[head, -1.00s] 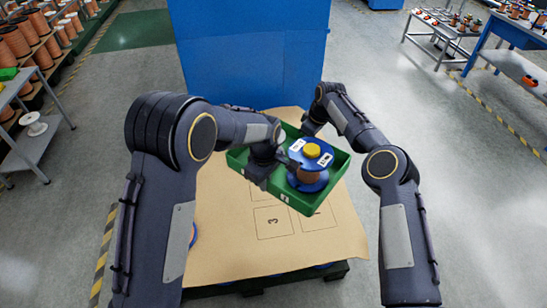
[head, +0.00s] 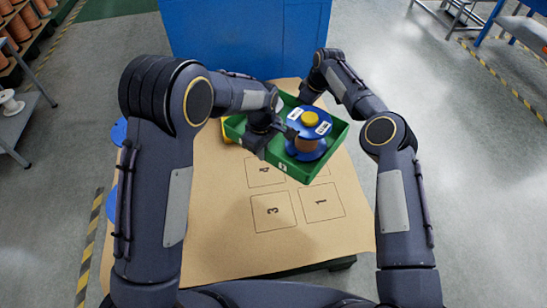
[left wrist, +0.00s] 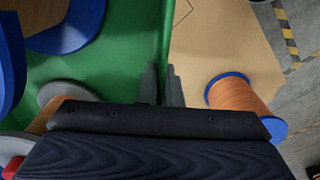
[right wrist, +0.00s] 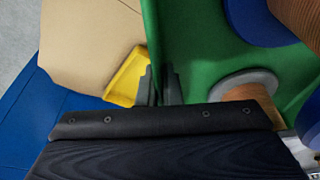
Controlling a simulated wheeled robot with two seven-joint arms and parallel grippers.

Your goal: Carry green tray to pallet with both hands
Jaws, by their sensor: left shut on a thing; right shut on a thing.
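The green tray (head: 310,175) is held above the pallet's cardboard sheet (head: 200,235) in the head view, turned at an angle. A blue-flanged spool with copper wire (head: 306,146) and a yellow top stands in it. My left gripper (left wrist: 161,85) is shut on the tray's wall at its near left side. My right gripper (right wrist: 158,85) is shut on the opposite wall; in the head view the tray and arm mostly hide it. The wrist views also show a grey-ended spool in the tray (right wrist: 244,85).
The sheet has printed squares marked 1 (head: 321,202), 3 (head: 273,212) and 4, which look bare. A blue panel (head: 245,40) stands behind the pallet. A copper spool (left wrist: 240,97) is beside the tray, and a yellow object (right wrist: 126,78) lies near its far wall.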

